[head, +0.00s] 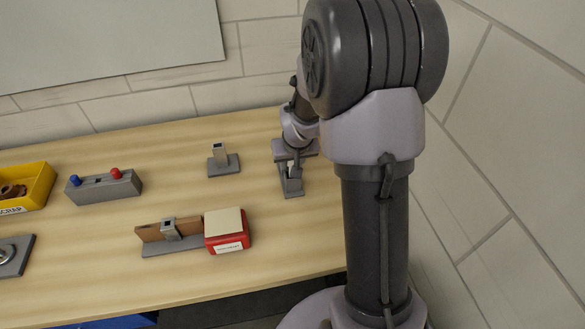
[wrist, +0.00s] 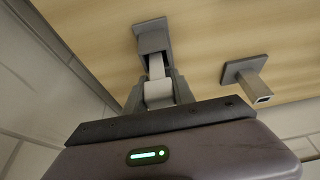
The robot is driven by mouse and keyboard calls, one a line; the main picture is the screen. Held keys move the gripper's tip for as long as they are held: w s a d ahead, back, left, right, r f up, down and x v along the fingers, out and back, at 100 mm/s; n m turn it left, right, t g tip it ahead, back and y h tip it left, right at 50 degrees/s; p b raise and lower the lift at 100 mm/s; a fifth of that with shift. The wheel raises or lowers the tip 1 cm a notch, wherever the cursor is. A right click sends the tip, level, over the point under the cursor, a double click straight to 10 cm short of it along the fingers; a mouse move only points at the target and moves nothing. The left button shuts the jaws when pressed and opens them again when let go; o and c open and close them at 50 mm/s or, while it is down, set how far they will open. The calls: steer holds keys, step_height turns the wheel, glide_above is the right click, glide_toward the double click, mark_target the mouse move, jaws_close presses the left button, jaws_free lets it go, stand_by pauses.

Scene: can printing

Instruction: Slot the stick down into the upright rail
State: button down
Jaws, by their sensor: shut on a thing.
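My gripper (wrist: 158,84) is shut on a pale, light-grey stick (wrist: 157,68) in the wrist view. The stick runs from between the jaws toward a grey upright piece on a flat base (wrist: 152,38), which looks like the rail. The stick's far end meets or overlaps this piece; I cannot tell whether it is inside it. In the head view my gripper (head: 292,167) is low over the same grey base (head: 292,192), at the right of the table. My arm and the jaws hide part of the stick and rail there.
A second grey hollow post (head: 219,157) stands left of my gripper, also in the wrist view (wrist: 250,82). A red box (head: 228,243), a brown board (head: 150,233), a block with blue and red knobs (head: 105,187) and a yellow scrap bin (head: 38,187) stand farther left. The wall is close.

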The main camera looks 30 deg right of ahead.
step_height(320, 180, up, 18)
steer(key=p, duration=0.8)
steer(key=shift+f+p, duration=0.25)
steer(key=shift+p, duration=0.05)
